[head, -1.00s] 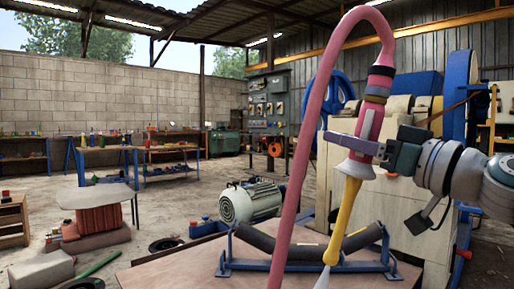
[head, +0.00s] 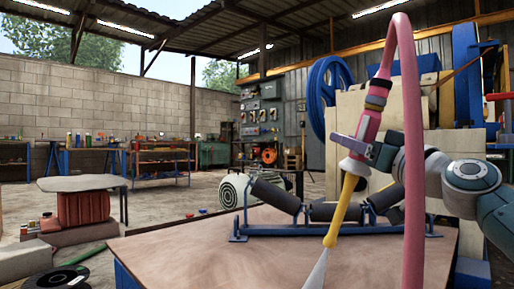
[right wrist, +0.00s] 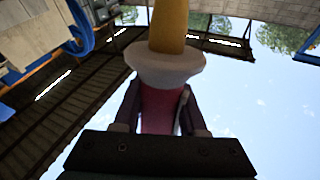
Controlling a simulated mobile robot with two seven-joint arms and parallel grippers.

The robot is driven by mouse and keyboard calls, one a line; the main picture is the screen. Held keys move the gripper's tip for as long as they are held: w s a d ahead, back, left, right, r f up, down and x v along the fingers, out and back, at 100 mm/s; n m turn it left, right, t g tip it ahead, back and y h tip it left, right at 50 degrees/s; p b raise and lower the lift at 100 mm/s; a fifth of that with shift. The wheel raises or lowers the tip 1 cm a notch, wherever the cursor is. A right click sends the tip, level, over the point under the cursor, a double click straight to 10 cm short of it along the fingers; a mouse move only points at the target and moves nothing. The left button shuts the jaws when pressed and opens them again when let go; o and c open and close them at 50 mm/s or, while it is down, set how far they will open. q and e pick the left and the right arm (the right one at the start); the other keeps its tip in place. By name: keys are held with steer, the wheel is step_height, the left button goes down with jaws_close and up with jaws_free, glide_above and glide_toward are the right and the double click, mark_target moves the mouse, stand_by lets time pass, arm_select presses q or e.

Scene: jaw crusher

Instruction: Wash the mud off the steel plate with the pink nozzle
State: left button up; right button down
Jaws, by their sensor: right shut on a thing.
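The pink nozzle (head: 366,128) has a long yellow lance (head: 343,211) slanting down to the left. A pale cone (head: 317,270), which looks like spray, leaves its tip above a broad brown top (head: 190,250). My right gripper (head: 357,149) is shut around the pink body; the right wrist view shows the pale collar (right wrist: 165,65) and yellow lance beyond the fingers (right wrist: 160,118). A flat grey slab (head: 82,182) lies on a red block at the left. I cannot tell which surface is the steel plate, and no distinct mud shows. My left gripper is out of view.
A blue-framed roller set (head: 330,229) stands on the far part of the brown top. The pink hose (head: 412,150) arches over and hangs down right of the nozzle. A striped motor (head: 236,190) stands behind the top.

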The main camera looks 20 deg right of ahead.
steer(key=shift+f, duration=0.2)
steer(key=shift+s+d+p, duration=0.2)
steer(key=shift+s+d, duration=0.05)
steer(key=shift+s, duration=0.25)
steer(key=shift+s+d+p, duration=0.2)
steer(key=shift+s+d, duration=0.05)
steer(key=shift+s, duration=0.2)
steer(key=shift+s+d+p, duration=0.85)
steer(key=shift+s+d, duration=0.6)
steer(key=shift+s, duration=2.35)
steer(key=shift+s+a+p, duration=1.75)
steer(key=shift+a+p, duration=1)
steer(key=shift+a, duration=1.75)
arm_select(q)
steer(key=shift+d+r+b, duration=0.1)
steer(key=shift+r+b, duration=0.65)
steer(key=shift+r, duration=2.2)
arm_select(e)
steer(key=w+a, duration=0.4)
steer(key=w, duration=0.5)
